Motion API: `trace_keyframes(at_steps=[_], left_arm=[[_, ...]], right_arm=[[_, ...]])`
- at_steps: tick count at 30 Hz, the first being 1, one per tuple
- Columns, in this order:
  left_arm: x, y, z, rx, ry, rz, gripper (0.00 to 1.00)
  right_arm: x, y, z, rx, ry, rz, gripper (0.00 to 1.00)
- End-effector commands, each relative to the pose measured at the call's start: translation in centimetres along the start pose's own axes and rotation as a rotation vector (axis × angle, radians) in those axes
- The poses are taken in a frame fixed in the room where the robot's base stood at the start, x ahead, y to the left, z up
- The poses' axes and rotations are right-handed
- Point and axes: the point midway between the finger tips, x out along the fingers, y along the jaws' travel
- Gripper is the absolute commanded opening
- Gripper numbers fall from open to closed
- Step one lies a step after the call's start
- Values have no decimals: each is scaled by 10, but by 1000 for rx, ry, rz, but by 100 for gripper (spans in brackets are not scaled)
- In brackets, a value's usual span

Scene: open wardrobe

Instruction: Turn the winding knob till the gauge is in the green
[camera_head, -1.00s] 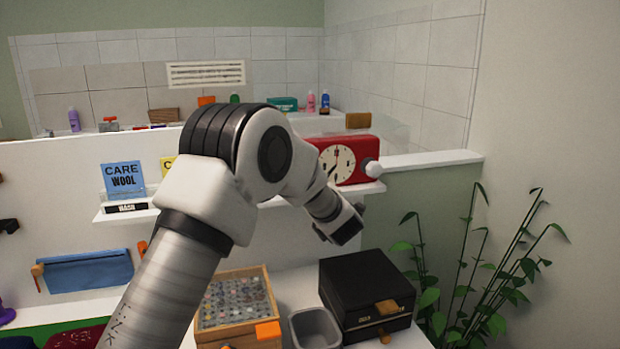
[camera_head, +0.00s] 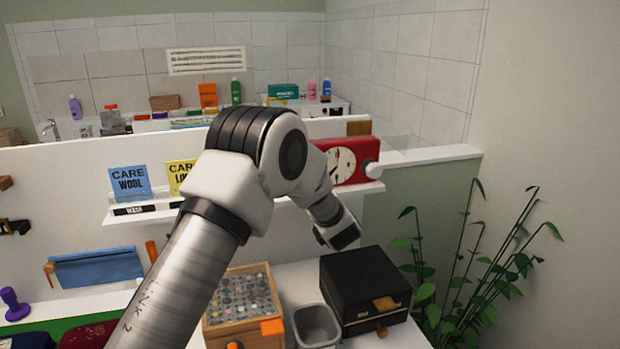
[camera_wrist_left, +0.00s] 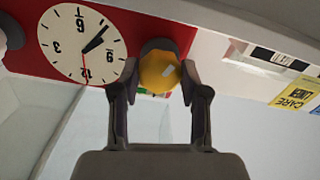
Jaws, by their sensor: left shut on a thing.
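A red timer box with a cream clock dial (camera_head: 341,164) stands on the end of the white ledge, partly behind my left arm. The dial (camera_wrist_left: 82,44) shows large in the left wrist view, turned upside down. A round yellow knob (camera_wrist_left: 158,66) is beside the dial. My left gripper (camera_wrist_left: 157,76) has a finger on each side of this knob and is shut on it. A small green patch (camera_wrist_left: 146,92) shows just behind the knob; the rest of any gauge is hidden. In the head view my left fingers are hidden. My right gripper is in no view.
Below stand a black box (camera_head: 365,282), a grey bin (camera_head: 316,325) and a wooden case (camera_head: 241,300). Care cards (camera_head: 130,183) stand left on the ledge. A plant (camera_head: 480,270) is at right.

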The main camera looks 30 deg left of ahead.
Motion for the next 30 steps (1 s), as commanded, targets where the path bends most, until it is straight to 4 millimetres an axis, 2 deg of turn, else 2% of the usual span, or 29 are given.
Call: trace_keyframes(at_steps=[1,15,21,30], left_arm=[[1,2,-8,39,9,1,10],[1,2,-7,447,9,-1,10],[1,2,-6,556,9,-1,10],[1,2,-5,624,10,-1,10]], right_arm=[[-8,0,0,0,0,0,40],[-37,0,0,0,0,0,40],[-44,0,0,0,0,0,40],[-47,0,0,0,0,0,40]])
